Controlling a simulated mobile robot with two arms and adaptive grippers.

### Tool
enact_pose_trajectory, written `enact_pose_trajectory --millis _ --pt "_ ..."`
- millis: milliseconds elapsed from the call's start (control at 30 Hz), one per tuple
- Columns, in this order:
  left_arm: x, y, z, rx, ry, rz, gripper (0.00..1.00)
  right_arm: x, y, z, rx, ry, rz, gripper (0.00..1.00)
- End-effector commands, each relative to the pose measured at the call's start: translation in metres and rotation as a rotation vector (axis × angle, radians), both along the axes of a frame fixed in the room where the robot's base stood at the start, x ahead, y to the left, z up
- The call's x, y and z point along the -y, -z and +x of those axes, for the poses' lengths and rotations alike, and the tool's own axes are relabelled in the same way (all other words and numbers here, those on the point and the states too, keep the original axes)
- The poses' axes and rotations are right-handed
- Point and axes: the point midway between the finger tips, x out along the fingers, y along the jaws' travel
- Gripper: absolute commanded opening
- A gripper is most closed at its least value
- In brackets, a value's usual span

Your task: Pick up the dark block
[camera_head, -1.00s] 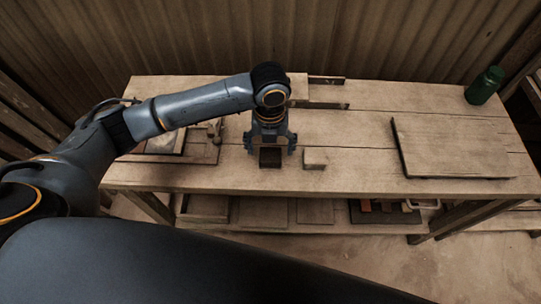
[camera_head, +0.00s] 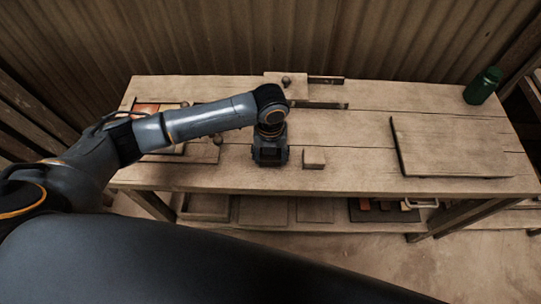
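The dark block (camera_head: 270,156) is at the front middle of the workbench, low between the fingers of my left gripper and mostly hidden by them. My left gripper (camera_head: 270,159) points down from above, its fingers drawn in close on the block's two sides. It looks shut on the block. I cannot tell whether the block touches the bench top. My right gripper is not in view.
A small pale wooden block (camera_head: 314,159) sits just right of the gripper. A flat board (camera_head: 455,147) lies at the right, with a green bottle (camera_head: 483,86) behind it. Wooden pieces and an orange tile (camera_head: 146,108) lie at the left, partly behind my arm.

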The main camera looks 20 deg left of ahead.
Motion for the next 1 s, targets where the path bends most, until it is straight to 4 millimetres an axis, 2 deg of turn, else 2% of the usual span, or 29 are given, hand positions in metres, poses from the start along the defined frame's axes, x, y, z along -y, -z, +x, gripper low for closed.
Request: enact_pose_trajectory --millis 367,467,600,767,900,1000 --pt "0.0 -0.003 0.001 0.001 0.0 -0.001 0.24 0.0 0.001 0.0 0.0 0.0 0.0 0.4" --pt "0.0 -0.01 0.001 0.002 -0.001 0.0 0.24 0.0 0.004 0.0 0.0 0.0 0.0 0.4" --pt "0.0 -0.029 0.001 0.005 0.001 -0.002 0.24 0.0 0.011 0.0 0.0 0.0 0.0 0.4" --pt "0.008 -0.063 -0.025 0.004 0.007 -0.004 0.24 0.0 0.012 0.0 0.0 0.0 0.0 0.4" --pt "0.015 -0.095 -0.055 0.004 0.007 -0.002 0.24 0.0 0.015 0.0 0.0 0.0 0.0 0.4" --pt "0.022 -0.104 -0.081 0.003 0.007 -0.002 0.24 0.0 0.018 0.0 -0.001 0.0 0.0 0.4"
